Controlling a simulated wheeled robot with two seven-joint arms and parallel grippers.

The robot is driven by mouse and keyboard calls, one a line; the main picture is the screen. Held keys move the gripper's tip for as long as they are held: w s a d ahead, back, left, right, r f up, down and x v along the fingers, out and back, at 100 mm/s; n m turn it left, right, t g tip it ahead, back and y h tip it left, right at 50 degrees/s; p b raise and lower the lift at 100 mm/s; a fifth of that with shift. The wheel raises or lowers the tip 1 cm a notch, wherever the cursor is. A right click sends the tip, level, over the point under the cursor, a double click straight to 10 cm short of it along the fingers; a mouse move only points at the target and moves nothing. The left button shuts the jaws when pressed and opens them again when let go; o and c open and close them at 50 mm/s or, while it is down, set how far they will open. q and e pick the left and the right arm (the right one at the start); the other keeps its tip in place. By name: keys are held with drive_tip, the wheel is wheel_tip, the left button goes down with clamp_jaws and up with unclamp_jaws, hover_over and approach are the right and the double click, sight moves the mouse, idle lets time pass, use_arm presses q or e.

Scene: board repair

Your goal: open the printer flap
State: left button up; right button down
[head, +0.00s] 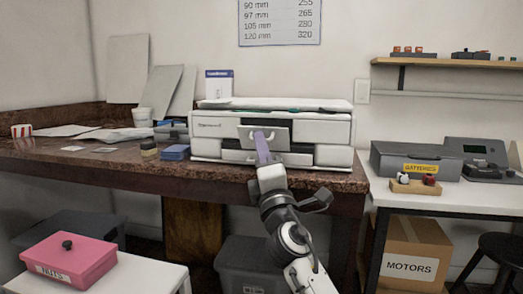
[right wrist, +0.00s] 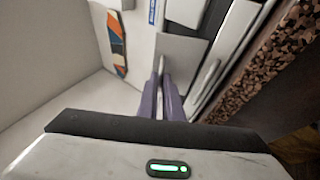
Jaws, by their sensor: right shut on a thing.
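The white printer (head: 215,128) stands on the brown speckled counter. Its grey flap (head: 281,134) is at the middle of the front and looks a little tilted out from it; the exact angle is hard to tell. My right gripper (head: 261,137) is in front of the flap, its purple fingers reaching up to it. In the right wrist view, the fingers (right wrist: 161,84) are shut on a thin pale handle that stands out from the grey flap (right wrist: 183,50). The fingers hide part of the flap in the head view. My left gripper is not in view.
Blue notes (head: 175,152) and a small dark-topped block (head: 148,149) lie left of the printer on the counter (head: 225,174). A white bench (head: 440,200) with a grey batteries box (head: 405,160) stands right. A pink box (head: 70,262) is at lower left.

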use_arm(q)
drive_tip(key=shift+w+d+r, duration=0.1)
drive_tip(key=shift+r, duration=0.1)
use_arm(e)
drive_tip(key=shift+d+f+h, duration=0.1)
drive_tip(key=shift+f+h, duration=0.2)
drive_tip(key=shift+f, duration=0.3)
drive_tip(key=c, duration=1.9)
unclamp_jaws()
drive_tip(key=shift+w, duration=0.15)
drive_tip(key=shift+r, duration=0.1)
